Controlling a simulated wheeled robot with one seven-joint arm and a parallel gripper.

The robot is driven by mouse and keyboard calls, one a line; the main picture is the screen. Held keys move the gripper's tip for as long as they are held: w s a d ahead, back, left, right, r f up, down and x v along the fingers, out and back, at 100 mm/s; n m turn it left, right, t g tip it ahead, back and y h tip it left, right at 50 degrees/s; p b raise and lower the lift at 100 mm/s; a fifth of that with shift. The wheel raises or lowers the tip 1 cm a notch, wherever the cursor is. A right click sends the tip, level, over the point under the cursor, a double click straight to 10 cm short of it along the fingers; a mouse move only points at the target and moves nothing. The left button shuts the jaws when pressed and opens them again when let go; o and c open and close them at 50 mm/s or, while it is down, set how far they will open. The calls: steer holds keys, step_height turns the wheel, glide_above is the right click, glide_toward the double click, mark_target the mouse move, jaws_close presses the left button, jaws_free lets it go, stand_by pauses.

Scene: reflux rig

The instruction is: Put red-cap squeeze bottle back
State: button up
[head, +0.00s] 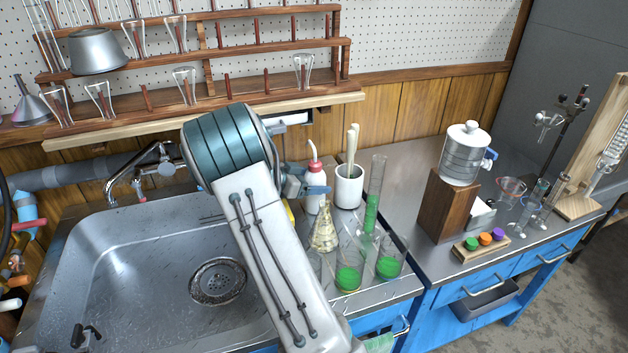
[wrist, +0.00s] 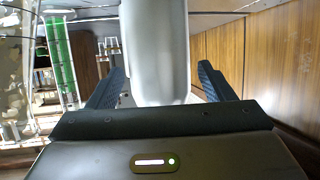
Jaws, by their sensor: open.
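The red-cap squeeze bottle (head: 313,203) stands upright on the counter behind the sink's right edge, white with a red cap and spout. In the head view my gripper (head: 314,188) is at its side, with a blue finger across the middle of the bottle. In the wrist view the pale bottle body (wrist: 157,50) stands between the two fingers of my gripper (wrist: 161,70), which is open. A narrow gap shows on the right side; contact on the left cannot be told. The bottle's cap is outside the wrist view.
A white cup (head: 348,190) with pestles stands right of the bottle. A green-filled cylinder (head: 371,212), a flask (head: 324,236) and beakers (head: 349,277) with green liquid stand close by. The sink (head: 130,260) is left, the wooden shelf (head: 200,108) above.

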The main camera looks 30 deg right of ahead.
steer(key=s+v, duration=0.1)
steer(key=v, duration=0.9)
steer(key=s+a+r+n+t+y, duration=0.1)
steer(key=s+a+n+y, duration=0.5)
steer(key=s, duration=0.7)
steer(key=s+a+r+n+t+y, duration=0.1)
steer(key=s+a+n+t+y, duration=0.1)
steer(key=s+a+n+y, duration=0.5)
steer(key=s+a+n, duration=0.4)
steer(key=s+n, duration=0.1)
steer(key=s, duration=0.1)
steer(key=shift+a+r+n+y, duration=0.2)
steer(key=shift+r+n+y, duration=0.05)
steer(key=shift+n+y, duration=0.05)
steer(key=shift+s, duration=0.1)
